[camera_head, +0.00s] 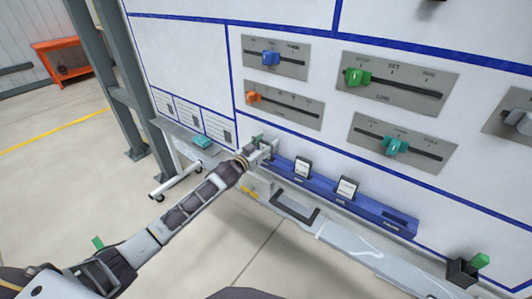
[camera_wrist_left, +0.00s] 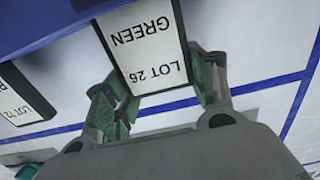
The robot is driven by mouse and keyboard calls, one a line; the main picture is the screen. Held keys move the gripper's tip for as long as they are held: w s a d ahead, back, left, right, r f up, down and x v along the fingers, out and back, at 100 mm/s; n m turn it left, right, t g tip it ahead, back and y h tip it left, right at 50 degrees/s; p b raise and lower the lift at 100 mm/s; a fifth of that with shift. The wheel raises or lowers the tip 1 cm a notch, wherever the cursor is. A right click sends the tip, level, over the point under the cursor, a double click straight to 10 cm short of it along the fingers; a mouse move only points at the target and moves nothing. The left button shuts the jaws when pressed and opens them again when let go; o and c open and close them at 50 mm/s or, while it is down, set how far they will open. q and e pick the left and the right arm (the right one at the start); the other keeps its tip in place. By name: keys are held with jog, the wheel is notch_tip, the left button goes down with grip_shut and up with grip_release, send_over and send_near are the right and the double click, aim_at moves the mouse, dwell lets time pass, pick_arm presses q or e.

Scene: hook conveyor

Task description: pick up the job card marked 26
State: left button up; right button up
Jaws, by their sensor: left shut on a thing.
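The job card marked LOT 26 GREEN (camera_wrist_left: 146,42) is white with a dark edge and appears upside down in the left wrist view. My left gripper (camera_wrist_left: 160,88) is shut on it, with green finger pads at its two sides. The card's far end meets the blue rack (camera_wrist_left: 40,22); I cannot tell whether it still sits in its slot. In the head view my left gripper (camera_head: 266,147) is at the left end of the blue rack (camera_head: 325,196), and the held card is mostly hidden there. My right gripper is not in view.
Two other white cards, a nearer one (camera_head: 302,168) and one farther right (camera_head: 346,188), stand in the rack. Sliders with coloured knobs (camera_head: 358,77) sit on the panel above. A dark box with a green handle (camera_head: 480,261) is at lower right. Open floor lies left.

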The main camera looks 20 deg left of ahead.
pick_arm(q)
jog(key=shift+r, duration=0.15)
jog(key=shift+s+r, duration=0.2)
jog(key=shift+r, duration=0.25)
notch_tip(320, 180, up, 3)
notch_tip(320, 180, up, 2)
jog(key=shift+r+b, duration=0.25)
jog(key=shift+b, duration=0.05)
jog(key=shift+r, duration=0.2)
jog(key=b+v, duration=0.1)
jog(key=v, duration=1.8)
jog(key=shift+s+b, duration=0.3)
jog(key=shift+b, duration=0.05)
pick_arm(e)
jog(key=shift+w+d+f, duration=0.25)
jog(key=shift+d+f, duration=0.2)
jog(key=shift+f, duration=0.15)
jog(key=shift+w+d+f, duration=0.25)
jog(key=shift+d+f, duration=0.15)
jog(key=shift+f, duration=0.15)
pick_arm(q)
jog(key=shift+a+r, duration=0.1)
jog(key=shift+a, duration=0.05)
